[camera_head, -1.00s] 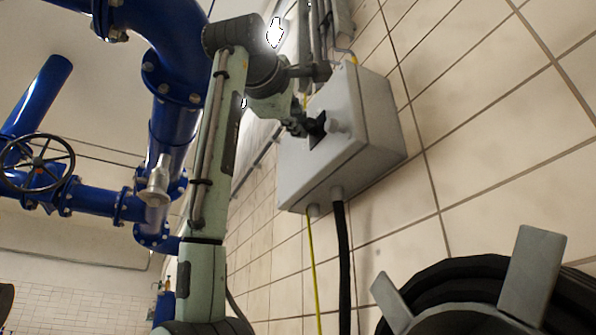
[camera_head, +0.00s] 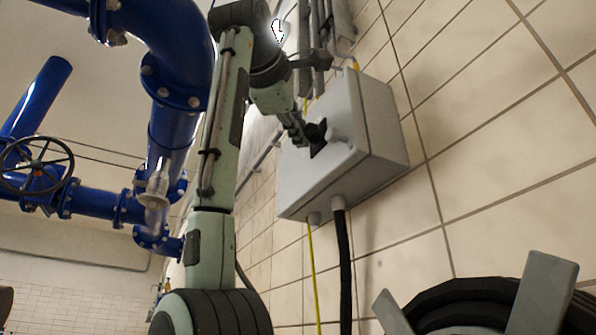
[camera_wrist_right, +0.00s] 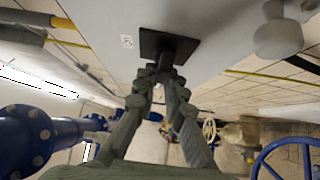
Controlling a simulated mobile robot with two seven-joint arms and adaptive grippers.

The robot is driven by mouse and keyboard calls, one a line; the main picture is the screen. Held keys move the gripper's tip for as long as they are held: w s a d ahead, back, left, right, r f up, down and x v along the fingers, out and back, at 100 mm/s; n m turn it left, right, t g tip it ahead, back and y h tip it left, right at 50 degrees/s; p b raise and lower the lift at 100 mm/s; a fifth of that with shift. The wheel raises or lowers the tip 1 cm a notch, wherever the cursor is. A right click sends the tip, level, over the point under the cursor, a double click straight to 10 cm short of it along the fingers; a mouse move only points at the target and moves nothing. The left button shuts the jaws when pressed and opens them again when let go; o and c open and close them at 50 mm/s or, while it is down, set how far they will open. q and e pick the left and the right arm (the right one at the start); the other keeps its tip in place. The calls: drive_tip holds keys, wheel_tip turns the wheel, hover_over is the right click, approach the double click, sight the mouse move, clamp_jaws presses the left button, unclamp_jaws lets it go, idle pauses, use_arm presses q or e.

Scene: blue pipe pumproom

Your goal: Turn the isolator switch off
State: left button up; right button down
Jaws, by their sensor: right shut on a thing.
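The isolator switch (camera_head: 318,143) is a small black square plate with its handle on the front of a grey wall box (camera_head: 310,190). The plate also shows in the right wrist view (camera_wrist_right: 168,45), at the top centre. My right gripper (camera_head: 307,136) reaches the switch from the left. In the right wrist view its fingertips (camera_wrist_right: 163,72) come together on the switch handle in front of the plate. The fingers hide most of the handle, so its angle cannot be told. My left gripper is not in view.
A pale round knob (camera_wrist_right: 278,36) sticks out of the box beside the switch. A black cable (camera_head: 343,260) and a yellow one (camera_head: 312,270) hang below the box. Blue pipes (camera_head: 175,125) with a handwheel (camera_head: 35,165) stand at left. A dark coil on a bracket (camera_head: 545,290) is at lower right.

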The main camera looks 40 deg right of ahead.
drive_tip(key=c, duration=1.6)
unclamp_jaws()
drive_tip(key=shift+s+d, duration=0.15)
drive_tip(key=v, duration=1.2)
drive_tip(key=shift+f, duration=0.1)
